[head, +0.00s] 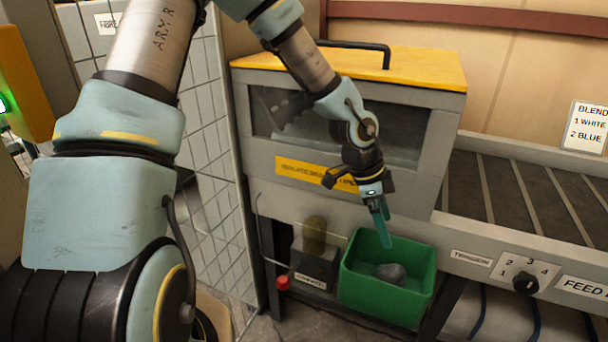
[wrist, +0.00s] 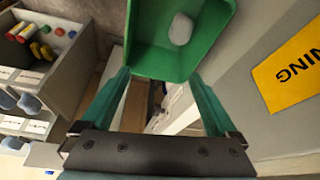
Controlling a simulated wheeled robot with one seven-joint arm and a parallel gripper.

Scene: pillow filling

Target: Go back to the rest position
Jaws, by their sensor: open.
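My gripper (head: 381,220) hangs at the end of my arm, in front of the grey machine and over the back left part of a green bin. In the wrist view its two teal fingers (wrist: 165,95) are spread apart with nothing between them. The green bin (head: 362,283) stands below the machine's window and holds one grey lump (head: 390,273). The lump also shows in the wrist view (wrist: 181,29), inside the bin and apart from the fingers.
The machine (head: 350,115) has a yellow lid with a black handle (head: 355,46). A conveyor (head: 530,195) runs off to the right above a dial (head: 525,282). A wire mesh fence (head: 215,180) stands at left. A red button (head: 282,283) sits left of the bin.

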